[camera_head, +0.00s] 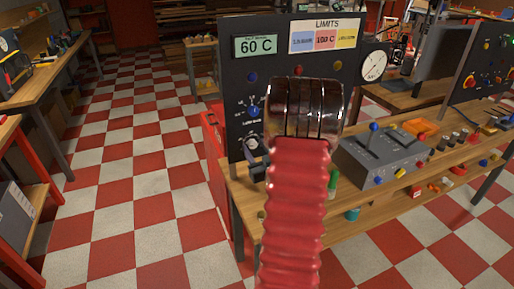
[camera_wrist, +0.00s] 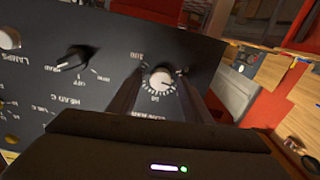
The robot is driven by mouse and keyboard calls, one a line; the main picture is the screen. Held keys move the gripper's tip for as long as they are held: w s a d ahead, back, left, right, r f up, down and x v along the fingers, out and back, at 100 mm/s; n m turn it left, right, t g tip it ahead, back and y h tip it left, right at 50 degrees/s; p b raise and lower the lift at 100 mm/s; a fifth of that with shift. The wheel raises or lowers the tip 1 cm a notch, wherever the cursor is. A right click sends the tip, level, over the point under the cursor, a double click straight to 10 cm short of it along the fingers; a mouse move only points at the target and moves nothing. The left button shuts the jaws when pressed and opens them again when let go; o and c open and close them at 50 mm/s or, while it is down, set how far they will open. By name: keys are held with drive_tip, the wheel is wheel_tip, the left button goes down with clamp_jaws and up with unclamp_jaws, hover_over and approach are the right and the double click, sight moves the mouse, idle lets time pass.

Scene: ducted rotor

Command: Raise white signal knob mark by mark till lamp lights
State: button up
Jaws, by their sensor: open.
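The white signal knob (camera_wrist: 162,80) is on the dark panel (camera_wrist: 120,40) in the wrist view. It is a small round white knob with a reddish pointer mark, inside a ring of white scale marks. My gripper (camera_wrist: 160,92) is open, with one dark finger on each side of the knob. I cannot tell whether either finger touches it. In the head view a white knob (camera_head: 253,142) shows low on the panel's left side, below a blue knob (camera_head: 253,111). My arm hides much of the panel's middle. I cannot tell whether any lamp is lit.
A black pointer knob (camera_wrist: 75,60) and a pale round button (camera_wrist: 9,38) are beside the dial. In the head view the panel carries a green 60 C plate (camera_head: 256,46) and a gauge (camera_head: 373,66). A grey lever box (camera_head: 380,155) stands on the bench at right. The checkered floor at left is clear.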

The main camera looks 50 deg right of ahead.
drive_tip(key=shift+c, duration=0.6)
drive_tip(key=c, duration=0.9)
drive_tip(key=shift+c, duration=0.2)
drive_tip(key=shift+d+m, duration=0.1)
drive_tip(key=shift+m, duration=1.1)
drive_tip(key=o, duration=1.1)
drive_tip(key=shift+c, duration=0.2)
